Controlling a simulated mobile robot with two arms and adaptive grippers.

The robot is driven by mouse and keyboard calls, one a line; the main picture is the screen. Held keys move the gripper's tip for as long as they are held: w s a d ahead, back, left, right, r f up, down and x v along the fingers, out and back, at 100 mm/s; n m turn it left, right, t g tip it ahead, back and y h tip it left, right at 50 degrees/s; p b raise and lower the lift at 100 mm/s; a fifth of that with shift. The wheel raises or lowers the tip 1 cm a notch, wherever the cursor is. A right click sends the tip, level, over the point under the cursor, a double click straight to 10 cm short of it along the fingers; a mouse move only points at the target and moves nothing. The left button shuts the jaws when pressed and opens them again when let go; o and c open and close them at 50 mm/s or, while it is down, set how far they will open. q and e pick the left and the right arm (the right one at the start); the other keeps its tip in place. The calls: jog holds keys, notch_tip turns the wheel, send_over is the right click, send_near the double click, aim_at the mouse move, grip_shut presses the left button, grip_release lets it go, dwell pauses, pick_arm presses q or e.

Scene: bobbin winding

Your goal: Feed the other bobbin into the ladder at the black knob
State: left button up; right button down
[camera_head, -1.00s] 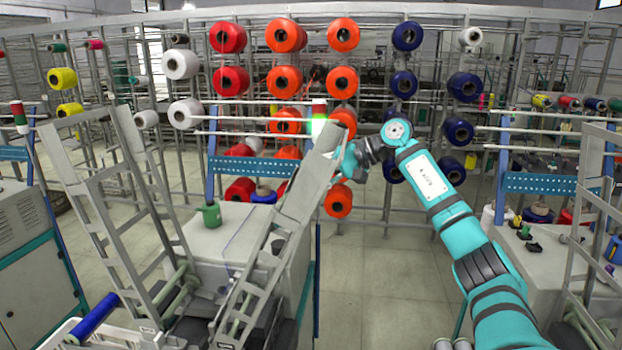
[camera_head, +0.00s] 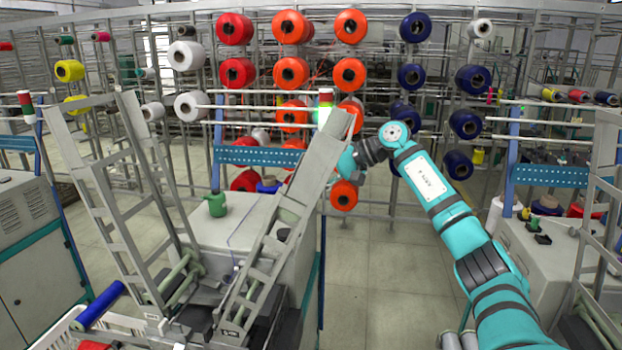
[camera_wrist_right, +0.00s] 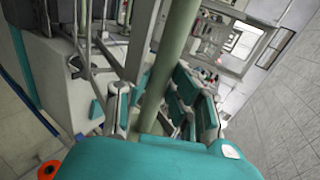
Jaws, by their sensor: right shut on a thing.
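My right gripper (camera_wrist_right: 160,108) is shut on a pale green tube-like bobbin (camera_wrist_right: 182,30), which runs up between its fingers in the right wrist view. In the head view this gripper is mostly hidden behind the top of the near ladder (camera_head: 308,172), and I cannot make out the held bobbin there. A black knob (camera_head: 541,239) sits on the grey machine at the right. Another ladder (camera_head: 604,165) stands beside that machine, cut by the right edge. Pale green bobbins (camera_head: 182,278) lie at the foot of the left ladder pair. My left gripper is out of view.
A green knob (camera_head: 215,204) stands on the middle grey machine (camera_head: 212,235). A blue roll (camera_head: 100,305) lies over a white crate (camera_head: 125,322) at lower left. A rack of coloured yarn spools fills the back. Clear floor (camera_head: 395,290) lies between the machines.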

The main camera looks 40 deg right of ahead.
jog(key=c, duration=0.8)
grip_release()
jog(key=shift+c, duration=0.2)
jog(key=s+d+r+p, duration=0.2)
jog(key=s+d+r, duration=0.3)
jog(key=r, duration=0.3)
jog(key=shift+s+p, duration=0.35)
jog(key=shift+s, duration=0.4)
jog(key=shift+d, duration=0.1)
